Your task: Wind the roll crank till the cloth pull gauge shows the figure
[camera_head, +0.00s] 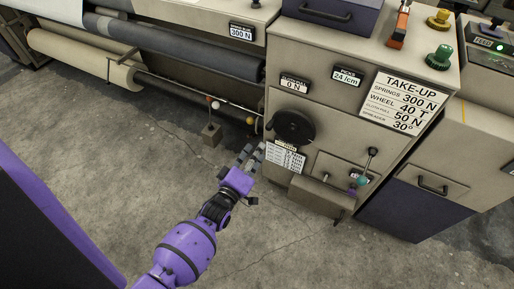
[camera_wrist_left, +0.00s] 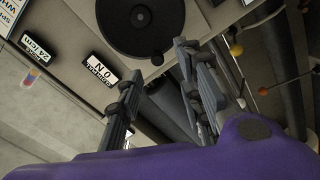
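The cloth pull gauge (camera_head: 294,85) on the loom's front reads 0 N; it also shows in the left wrist view (camera_wrist_left: 99,71). Below it is a black round wheel (camera_head: 293,126), which looks like the roll crank. In the left wrist view the wheel (camera_wrist_left: 138,22) has a centre hub and a small piece at its lower rim. The TAKE-UP card (camera_head: 404,104) lists springs 300 N, wheel 40 T, cloth pull 50 N and spreader 30°. My left gripper (camera_head: 252,153) is open and empty, below and left of the wheel, apart from it. My right gripper is not in view.
A 24 /cm display (camera_head: 347,77) sits beside the gauge. The floor in front is clear.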

